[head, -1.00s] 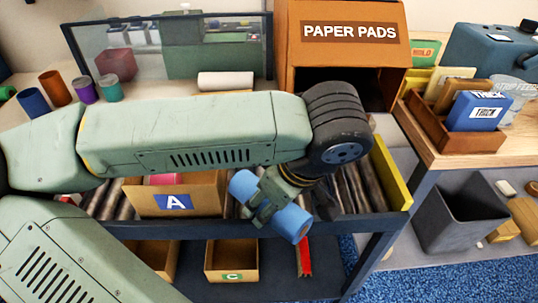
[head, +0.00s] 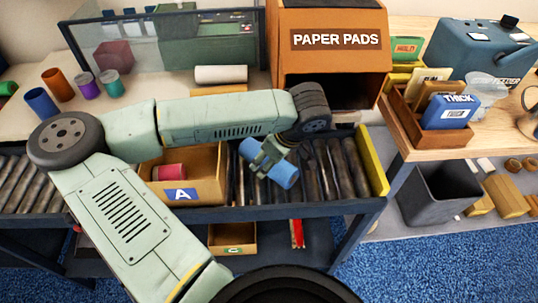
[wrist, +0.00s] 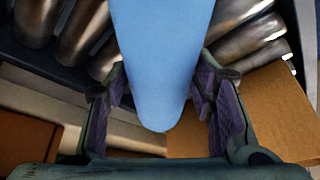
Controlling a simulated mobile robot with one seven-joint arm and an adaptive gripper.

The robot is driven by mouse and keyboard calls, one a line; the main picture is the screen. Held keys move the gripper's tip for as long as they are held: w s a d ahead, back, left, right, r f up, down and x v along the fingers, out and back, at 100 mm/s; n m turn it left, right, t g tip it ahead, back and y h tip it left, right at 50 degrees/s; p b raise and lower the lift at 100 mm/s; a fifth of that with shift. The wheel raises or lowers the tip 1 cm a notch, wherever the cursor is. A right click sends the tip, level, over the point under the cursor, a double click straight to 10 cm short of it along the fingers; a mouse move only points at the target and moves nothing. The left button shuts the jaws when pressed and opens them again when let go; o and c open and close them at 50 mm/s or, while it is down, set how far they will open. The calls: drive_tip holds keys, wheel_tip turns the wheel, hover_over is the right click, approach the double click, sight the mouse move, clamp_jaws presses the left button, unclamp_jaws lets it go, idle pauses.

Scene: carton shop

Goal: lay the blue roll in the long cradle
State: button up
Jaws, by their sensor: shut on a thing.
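The blue roll (head: 284,176) is held in my gripper (head: 264,160), tilted in the head view, just right of the bin marked A and in front of the conveyor rollers. In the wrist view the roll (wrist: 162,60) runs down the middle between the two purple-padded fingers of my gripper (wrist: 160,105), which are shut on it. Its height over the rollers is hard to tell. I cannot clearly identify the long cradle; a white roll (head: 221,74) lies on the back bench, with a tan strip below it mostly hidden by my arm.
The roller conveyor (head: 325,172) has free room at right, ending at a yellow stop (head: 371,160). The PAPER PADS box (head: 333,40) stands behind. Several upright coloured rolls stand at the back left.

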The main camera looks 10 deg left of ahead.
drive_tip(key=shift+f, duration=0.15)
drive_tip(key=shift+f+b, duration=0.3)
drive_tip(key=shift+b, duration=0.15)
drive_tip(key=o, duration=1.5)
drive_tip(key=shift+r, duration=0.1)
drive_tip(key=shift+c, duration=0.2)
